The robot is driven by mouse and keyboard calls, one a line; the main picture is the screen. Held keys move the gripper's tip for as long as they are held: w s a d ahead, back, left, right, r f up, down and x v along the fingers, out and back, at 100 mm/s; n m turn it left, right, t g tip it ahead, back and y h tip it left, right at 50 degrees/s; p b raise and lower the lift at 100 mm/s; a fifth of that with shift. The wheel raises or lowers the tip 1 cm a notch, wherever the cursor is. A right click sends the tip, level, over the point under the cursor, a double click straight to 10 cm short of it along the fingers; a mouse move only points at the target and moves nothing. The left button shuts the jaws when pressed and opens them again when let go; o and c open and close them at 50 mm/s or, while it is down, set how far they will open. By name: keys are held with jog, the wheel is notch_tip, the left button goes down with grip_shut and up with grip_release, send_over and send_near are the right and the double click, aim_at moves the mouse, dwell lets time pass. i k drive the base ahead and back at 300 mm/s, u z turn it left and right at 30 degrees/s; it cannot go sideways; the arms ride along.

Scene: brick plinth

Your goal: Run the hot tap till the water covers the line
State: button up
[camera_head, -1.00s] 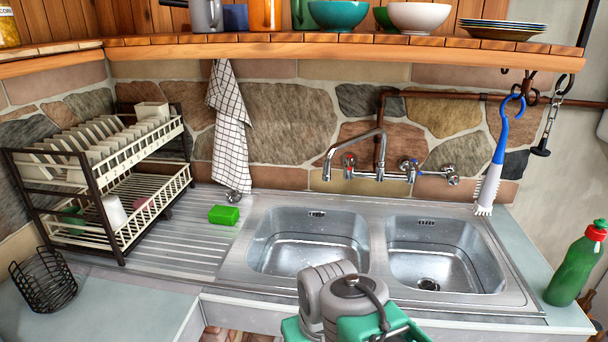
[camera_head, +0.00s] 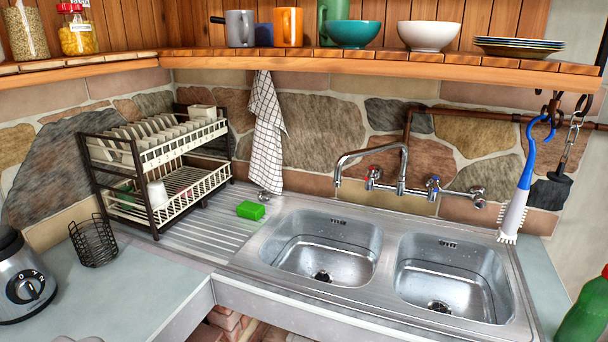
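The wall tap (camera_head: 402,165) has a curved metal spout reaching over the left basin (camera_head: 320,248). Its red-marked hot handle (camera_head: 373,175) is on the left and its blue-marked handle (camera_head: 433,186) is on the right. No stream of water shows under the spout.
A dish rack (camera_head: 160,165), green sponge (camera_head: 250,210) and checked towel (camera_head: 267,135) are left of the basins. A blue-handled brush (camera_head: 520,190) hangs at right. A wooden shelf (camera_head: 380,62) with crockery overhangs the sink. A blender base (camera_head: 25,285) stands at lower left.

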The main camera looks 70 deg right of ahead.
aim_at(370, 170)
jog(key=u, duration=0.05)
jog(key=k, duration=0.8)
jog(key=z, duration=1.35)
